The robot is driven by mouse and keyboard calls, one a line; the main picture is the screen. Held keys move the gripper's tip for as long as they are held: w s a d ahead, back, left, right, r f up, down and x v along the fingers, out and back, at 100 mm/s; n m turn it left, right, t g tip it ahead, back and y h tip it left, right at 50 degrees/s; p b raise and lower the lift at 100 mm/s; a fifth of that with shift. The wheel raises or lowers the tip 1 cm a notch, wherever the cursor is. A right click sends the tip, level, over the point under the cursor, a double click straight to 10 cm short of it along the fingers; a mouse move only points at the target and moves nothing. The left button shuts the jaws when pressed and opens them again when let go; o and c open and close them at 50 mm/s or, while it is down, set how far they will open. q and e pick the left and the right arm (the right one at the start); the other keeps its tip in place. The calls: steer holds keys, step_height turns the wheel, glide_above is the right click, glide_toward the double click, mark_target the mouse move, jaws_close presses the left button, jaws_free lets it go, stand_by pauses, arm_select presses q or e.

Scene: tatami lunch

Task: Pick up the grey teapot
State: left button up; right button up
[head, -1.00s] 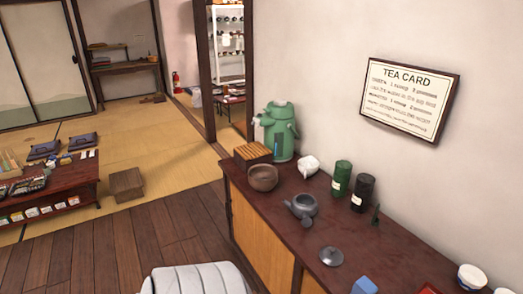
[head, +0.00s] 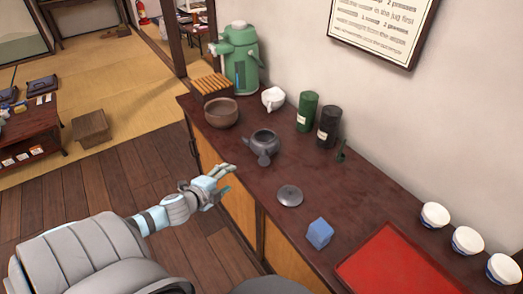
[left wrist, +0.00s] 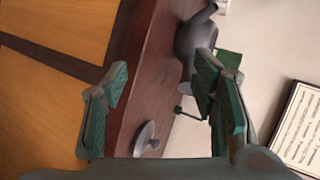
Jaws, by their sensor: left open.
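The grey teapot (head: 264,143) stands upright and lidless on the dark wooden counter, its spout toward the front edge. It also shows in the left wrist view (left wrist: 190,42), at the top and partly behind a finger. A round grey lid (head: 289,195) lies on the counter nearer me; it shows in the left wrist view (left wrist: 147,138) too. My left gripper (head: 222,179) is open and empty, beside the counter's front edge and apart from the teapot. In the left wrist view its two fingers (left wrist: 160,90) are spread wide. My right gripper is not in view.
On the counter (head: 240,170), a brown bowl (head: 221,113) and white jug (head: 273,98) stand beyond the teapot. Green (head: 307,112) and black (head: 328,126) canisters stand behind it. A green dispenser (head: 243,60) stands far back.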

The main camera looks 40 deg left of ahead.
arm_select(q)
step_height(320, 180, up, 4)
steer(key=w+d+m+t, duration=0.1)
steer(key=w+d+m, duration=0.1)
steer(key=h+b, duration=0.1)
steer(key=b, duration=0.5)
glide_toward(261, 156)
steer(key=f, duration=0.1)
steer(key=w+a+f, duration=0.1)
steer(key=w, duration=0.1)
steer(key=shift+w+a+f, duration=0.1)
steer(key=shift+a+f, duration=0.15)
steer(key=shift+f, duration=0.15)
steer(key=b+x, duration=0.4)
steer(key=x, duration=0.4)
steer(key=shift+w+d, duration=0.1)
steer(key=shift+w, duration=0.5)
steer(key=shift+r, duration=0.1)
steer(key=shift+c, duration=0.4)
steer(key=shift+s, duration=0.1)
steer(key=c, duration=0.3)
jaws_close()
